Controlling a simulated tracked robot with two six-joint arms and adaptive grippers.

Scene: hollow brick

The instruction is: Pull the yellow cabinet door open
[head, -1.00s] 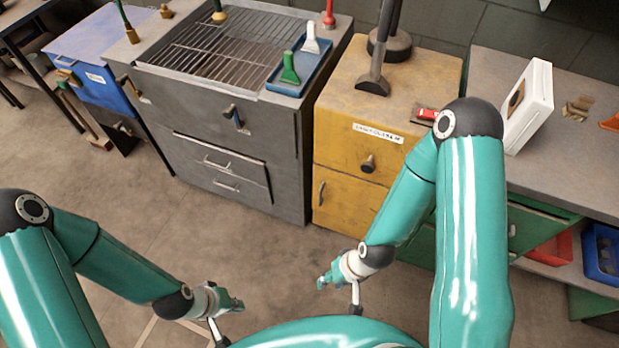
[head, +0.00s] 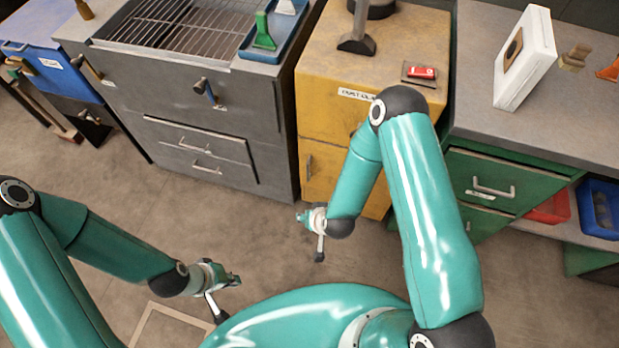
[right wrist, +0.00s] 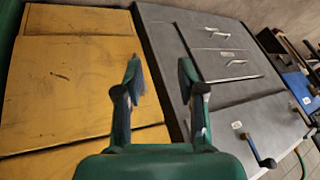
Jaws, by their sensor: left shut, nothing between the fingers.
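The yellow cabinet (head: 318,122) stands mid-picture in the head view, its lower door (head: 326,183) closed. A dark vertical handle (head: 308,168) is on the door's left side. My right arm covers part of the front, including most of the upper knob. My right gripper (head: 303,217) is in front of and below the door, apart from the handle. In the right wrist view the right gripper (right wrist: 160,85) has its fingers apart with nothing between them, and the yellow front (right wrist: 65,85) is to their left. My left gripper (head: 236,280) is shut and empty, low over the floor.
A grey grill cabinet (head: 215,110) adjoins the yellow one on the left. A green drawer unit (head: 480,180) stands on the right, with red (head: 552,208) and blue (head: 600,207) bins beside it. The floor (head: 240,225) before the cabinets is clear.

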